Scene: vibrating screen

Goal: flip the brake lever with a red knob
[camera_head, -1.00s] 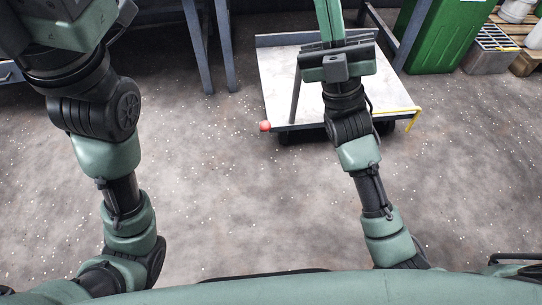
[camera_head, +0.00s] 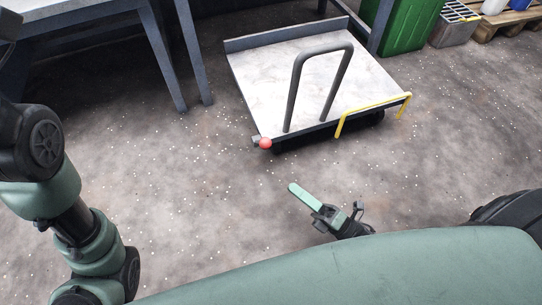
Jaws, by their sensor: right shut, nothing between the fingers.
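A low platform cart (camera_head: 262,85) with a grey push handle (camera_head: 297,80) stands at the top middle of the head view. The red knob (camera_head: 265,143) of the brake lever sits at the cart's near left corner. My right gripper (camera_head: 305,196) is below and right of the knob, apart from it. Its green fingers are shut with nothing between them. My left arm is at the left edge; its gripper is out of view.
A yellow bar (camera_head: 374,110) runs along the cart's near right edge. Table legs (camera_head: 165,55) stand left of the cart. A green bin (camera_head: 408,25) and a pallet (camera_head: 514,19) are behind right. The speckled floor in front is open.

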